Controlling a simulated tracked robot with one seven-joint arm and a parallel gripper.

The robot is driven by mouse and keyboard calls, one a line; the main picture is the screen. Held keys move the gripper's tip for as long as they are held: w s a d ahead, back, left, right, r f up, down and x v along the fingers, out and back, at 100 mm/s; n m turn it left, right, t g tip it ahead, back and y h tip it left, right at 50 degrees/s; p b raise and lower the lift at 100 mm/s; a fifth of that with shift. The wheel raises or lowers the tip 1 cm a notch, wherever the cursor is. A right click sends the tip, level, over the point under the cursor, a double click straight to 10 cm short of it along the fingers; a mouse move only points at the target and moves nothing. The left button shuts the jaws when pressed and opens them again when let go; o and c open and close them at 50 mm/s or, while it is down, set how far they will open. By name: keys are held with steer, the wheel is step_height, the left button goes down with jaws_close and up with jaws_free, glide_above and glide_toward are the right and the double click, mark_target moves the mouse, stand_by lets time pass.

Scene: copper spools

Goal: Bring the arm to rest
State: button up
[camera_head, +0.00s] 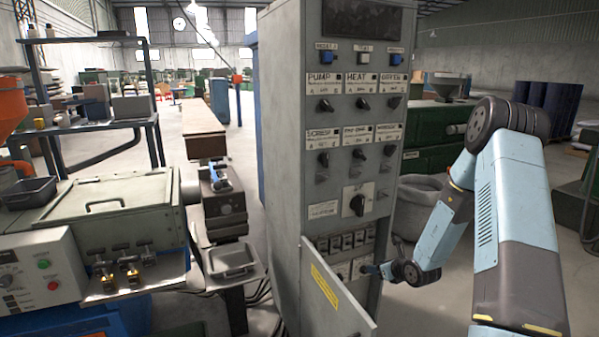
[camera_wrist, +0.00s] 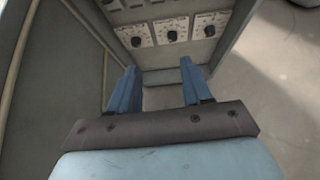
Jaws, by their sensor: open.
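My light-blue and dark-grey arm (camera_head: 497,200) reaches in from the right in the head view. It is bent at a high joint, with its forearm slanting down left to the lower front of a tall grey control cabinet (camera_head: 285,130). My gripper (camera_head: 370,269) is beside the cabinet's lower dial panel, at the open lower door (camera_head: 335,300). In the wrist view, the two blue fingers (camera_wrist: 158,66) stand apart with nothing between them. The panel dials (camera_wrist: 172,35) lie beyond the fingertips. I cannot tell whether a finger touches the cabinet.
The open door hangs out close to my gripper. A grey sack-like bin (camera_head: 418,205) stands behind my forearm. A machine with a grey lidded box (camera_head: 100,210) is at left, with a small tray (camera_head: 233,262) beside the cabinet. Open floor shows right of the cabinet.

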steer(key=s+a+r+n+g+y, duration=0.1)
steer(key=s+a+r+n+y, duration=0.2)
steer(key=r, duration=0.5)
steer(key=s+a+r+n+g, duration=0.1)
steer(key=s+a+r+n, duration=0.1)
steer(key=a+r+n, duration=0.4)
steer(key=s+a+r+n+g+y, duration=0.1)
steer(key=s+a+r+n+y, duration=0.2)
steer(key=r, duration=0.6)
steer(key=s+a+r+n+g+h, duration=0.2)
steer(key=s+a+r+n+g, duration=0.1)
steer(key=s+r+n, duration=0.7)
steer(key=s+d+r+n+h, duration=0.2)
steer(key=s+d+n+h, duration=0.1)
steer(key=s, duration=0.4)
steer(key=s+d+r+n+t+h, duration=0.1)
steer(key=s+d+r+n+h, duration=0.1)
steer(key=s, duration=0.5)
steer(key=s+d+r+n+h, duration=0.3)
steer(key=s+d+n, duration=0.1)
steer(key=s, duration=0.4)
steer(key=shift+d+r+h, duration=0.2)
steer(key=shift+d+h, duration=0.1)
steer(key=shift+d, duration=0.5)
steer(key=shift+c, duration=0.5)
